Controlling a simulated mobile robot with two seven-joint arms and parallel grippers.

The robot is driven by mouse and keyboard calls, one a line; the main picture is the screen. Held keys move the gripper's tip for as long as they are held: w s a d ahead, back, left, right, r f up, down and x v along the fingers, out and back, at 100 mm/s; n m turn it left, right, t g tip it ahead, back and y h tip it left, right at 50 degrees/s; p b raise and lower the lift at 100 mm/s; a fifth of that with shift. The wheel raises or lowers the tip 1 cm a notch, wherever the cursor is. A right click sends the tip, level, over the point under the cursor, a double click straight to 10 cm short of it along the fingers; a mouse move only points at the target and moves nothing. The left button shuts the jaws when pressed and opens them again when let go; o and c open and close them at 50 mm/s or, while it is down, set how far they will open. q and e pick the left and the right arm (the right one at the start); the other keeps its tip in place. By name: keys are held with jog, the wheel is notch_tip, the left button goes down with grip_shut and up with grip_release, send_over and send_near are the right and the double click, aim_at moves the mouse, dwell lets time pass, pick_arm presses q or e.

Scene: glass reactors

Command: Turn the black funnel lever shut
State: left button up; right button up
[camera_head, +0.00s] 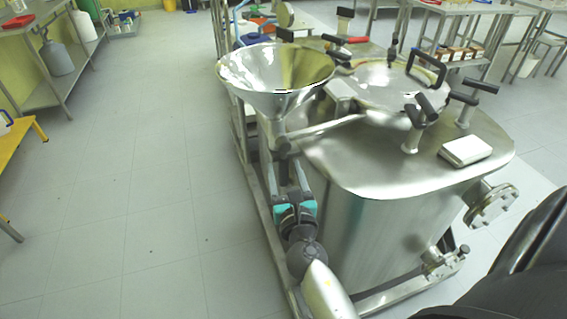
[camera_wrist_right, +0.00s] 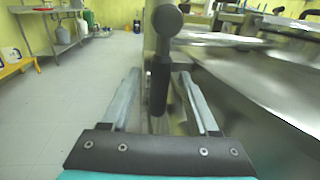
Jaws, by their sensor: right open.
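The metal funnel (camera_head: 272,72) stands at the left end of the steel reactor. Below it, in the head view, is a dark valve part (camera_head: 283,145). In the right wrist view the black funnel lever (camera_wrist_right: 160,88) hangs down from a rounded dark joint (camera_wrist_right: 165,20). My right gripper (camera_head: 287,172) comes up from below, beneath the funnel. Its jaws are open, one finger on each side of the lever in the right wrist view (camera_wrist_right: 160,80). Gaps show beside the lever; I cannot tell how deep it sits between the fingers. My left gripper is not in view.
The steel reactor (camera_head: 375,160) fills the space right of the gripper, with black-handled clamps (camera_head: 412,125) on its lid. A flanged pipe (camera_head: 490,205) juts out at its right. Open floor (camera_head: 140,190) lies to the left, with a metal table (camera_head: 50,40) farther off.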

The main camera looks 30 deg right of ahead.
jog(key=shift+x, duration=0.85)
grip_shut()
dwell(0.9)
